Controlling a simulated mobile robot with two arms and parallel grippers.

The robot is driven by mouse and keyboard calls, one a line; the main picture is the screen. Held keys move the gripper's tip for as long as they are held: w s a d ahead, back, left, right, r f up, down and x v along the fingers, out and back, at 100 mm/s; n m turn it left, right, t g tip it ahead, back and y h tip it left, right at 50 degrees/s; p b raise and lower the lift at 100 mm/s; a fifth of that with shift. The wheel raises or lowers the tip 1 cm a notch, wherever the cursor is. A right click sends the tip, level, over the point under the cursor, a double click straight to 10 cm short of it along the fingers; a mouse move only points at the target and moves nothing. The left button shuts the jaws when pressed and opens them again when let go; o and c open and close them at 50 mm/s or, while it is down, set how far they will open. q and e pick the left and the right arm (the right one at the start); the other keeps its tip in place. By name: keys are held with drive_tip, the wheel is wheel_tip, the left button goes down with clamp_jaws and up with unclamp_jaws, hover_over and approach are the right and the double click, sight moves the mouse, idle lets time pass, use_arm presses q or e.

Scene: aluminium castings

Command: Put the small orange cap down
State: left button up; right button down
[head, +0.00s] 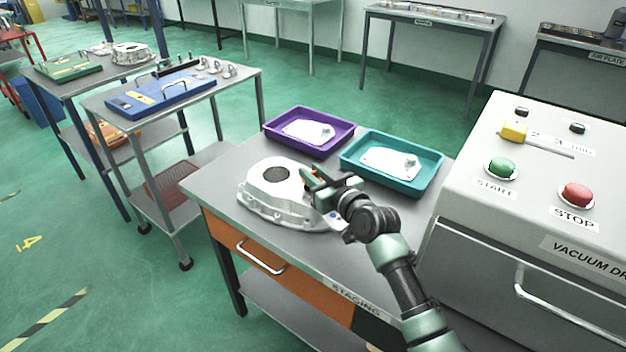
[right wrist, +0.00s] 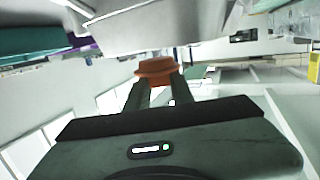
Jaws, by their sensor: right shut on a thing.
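The small orange cap (right wrist: 157,68) is between the fingertips of my right gripper (right wrist: 160,82) in the right wrist view. In the head view my right gripper (head: 312,178) is at the right side of a round silver casting (head: 262,198) on the staging table (head: 215,182). Only a sliver of orange shows at its fingers there. In the head view I cannot tell whether the cap touches the casting. My left gripper is not in view.
A purple tray (head: 339,147) and a teal tray (head: 425,189), each with a flat pale part, stand behind the casting. The vacuum machine (head: 535,205) with START and STOP buttons is at the right. A cart with a blue case (head: 165,92) stands to the left.

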drive_tip(key=shift+f, duration=1.05)
drive_tip(key=c, duration=1.2)
unclamp_jaws()
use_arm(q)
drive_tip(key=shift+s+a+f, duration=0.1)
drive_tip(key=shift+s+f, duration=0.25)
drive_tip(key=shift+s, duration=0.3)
use_arm(e)
drive_tip(key=shift+r, duration=0.3)
drive_tip(key=shift+s+d+f, duration=0.1)
drive_tip(key=shift+s+d, duration=0.1)
drive_tip(key=shift+s, duration=0.1)
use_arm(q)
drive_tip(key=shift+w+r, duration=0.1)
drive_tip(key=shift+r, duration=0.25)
use_arm(e)
drive_tip(key=v, duration=1.1)
drive_tip(key=shift+s, duration=0.15)
